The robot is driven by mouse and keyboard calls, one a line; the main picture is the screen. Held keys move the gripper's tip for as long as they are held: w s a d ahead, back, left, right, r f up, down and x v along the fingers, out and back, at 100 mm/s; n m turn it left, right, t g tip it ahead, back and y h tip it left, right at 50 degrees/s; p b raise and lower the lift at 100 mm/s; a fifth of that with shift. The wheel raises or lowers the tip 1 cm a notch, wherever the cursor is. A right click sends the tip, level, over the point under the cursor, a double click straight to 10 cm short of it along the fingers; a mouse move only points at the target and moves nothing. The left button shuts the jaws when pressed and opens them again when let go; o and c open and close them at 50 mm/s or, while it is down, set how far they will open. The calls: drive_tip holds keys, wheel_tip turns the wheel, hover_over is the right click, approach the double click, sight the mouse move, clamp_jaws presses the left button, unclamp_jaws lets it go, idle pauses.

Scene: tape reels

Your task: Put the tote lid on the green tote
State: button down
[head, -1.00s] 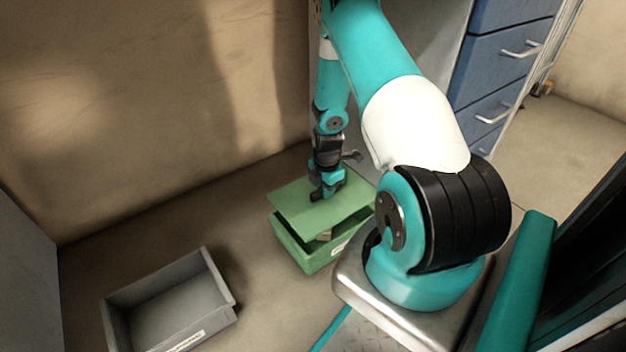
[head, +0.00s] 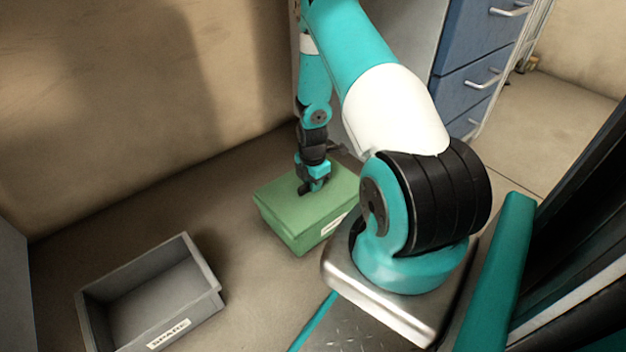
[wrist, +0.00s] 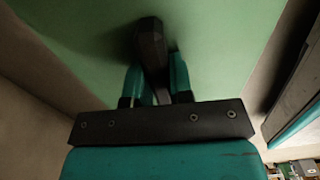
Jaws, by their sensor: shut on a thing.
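The green tote (head: 300,239) stands on the floor, with a pale label on its near right side. The green tote lid (head: 284,200) lies over the tote's top and covers the opening; its edges look close to the tote's rim. My gripper (head: 312,187) is above the lid, pointing down, shut on the lid's dark handle. In the wrist view the handle (wrist: 150,45) stands between the two teal fingers, and the lid's green top (wrist: 220,40) fills most of the picture. The tote's inside is hidden.
An empty grey bin (head: 150,290) labelled SPARE stands on the floor at the lower left. A blue drawer cabinet (head: 480,60) is at the back right. A wall (head: 100,100) runs behind. Floor is clear between bin and tote.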

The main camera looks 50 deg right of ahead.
drive_tip(key=c, duration=0.9)
unclamp_jaws()
wheel_tip(320, 180, up, 12)
drive_tip(key=p, duration=0.6)
drive_tip(key=shift+p, duration=0.35)
